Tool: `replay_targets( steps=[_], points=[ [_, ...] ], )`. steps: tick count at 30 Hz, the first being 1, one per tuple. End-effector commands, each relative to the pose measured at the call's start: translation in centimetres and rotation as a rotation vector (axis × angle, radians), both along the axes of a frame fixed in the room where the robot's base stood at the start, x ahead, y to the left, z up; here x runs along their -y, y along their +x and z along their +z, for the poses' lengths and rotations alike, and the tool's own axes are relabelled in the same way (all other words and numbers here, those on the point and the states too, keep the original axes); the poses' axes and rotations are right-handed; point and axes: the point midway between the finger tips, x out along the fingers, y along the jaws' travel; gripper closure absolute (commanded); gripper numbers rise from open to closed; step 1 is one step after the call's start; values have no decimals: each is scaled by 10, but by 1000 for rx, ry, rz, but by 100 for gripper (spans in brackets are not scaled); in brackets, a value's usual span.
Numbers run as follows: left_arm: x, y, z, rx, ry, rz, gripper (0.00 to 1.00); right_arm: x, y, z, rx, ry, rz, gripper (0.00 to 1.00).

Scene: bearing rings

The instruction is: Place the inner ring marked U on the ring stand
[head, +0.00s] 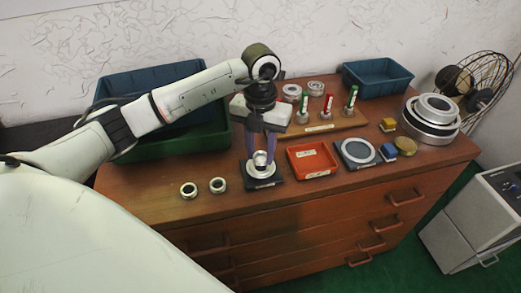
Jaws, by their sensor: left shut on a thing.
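My left gripper (260,160) points down with its purple-blue fingers on both sides of a small silver ring (260,157). It is shut on this ring. The ring is right over, or on, a silver round piece on a dark, square, labelled base (266,184), which looks like the ring stand. I cannot tell whether the ring touches it. No U mark can be read on the ring at this size. Two similar small rings, one at the left (188,190) and one nearer the stand (218,185), lie on the wooden cabinet top. My right gripper is not in view.
A red tray (312,171) and a dark plate with a grey disc (357,152) are right of the stand. Behind stands a wooden board (346,122) with green and red-topped posts. Large silver rings (431,130) are at the right.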

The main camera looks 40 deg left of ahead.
Motion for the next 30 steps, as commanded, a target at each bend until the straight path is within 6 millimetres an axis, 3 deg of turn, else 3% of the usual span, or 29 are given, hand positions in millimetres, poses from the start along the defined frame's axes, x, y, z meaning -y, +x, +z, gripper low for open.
replay_targets(
  steps=[25,26,29,30],
  points=[
    [0,0,-23,0,1,0,91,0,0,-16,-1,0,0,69],
    [0,0,-21,0,0,0,64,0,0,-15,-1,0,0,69],
    [0,0,-21,0,0,0,47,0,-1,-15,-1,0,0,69],
    [0,0,-21,0,0,0,47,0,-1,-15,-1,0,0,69]
  ],
)
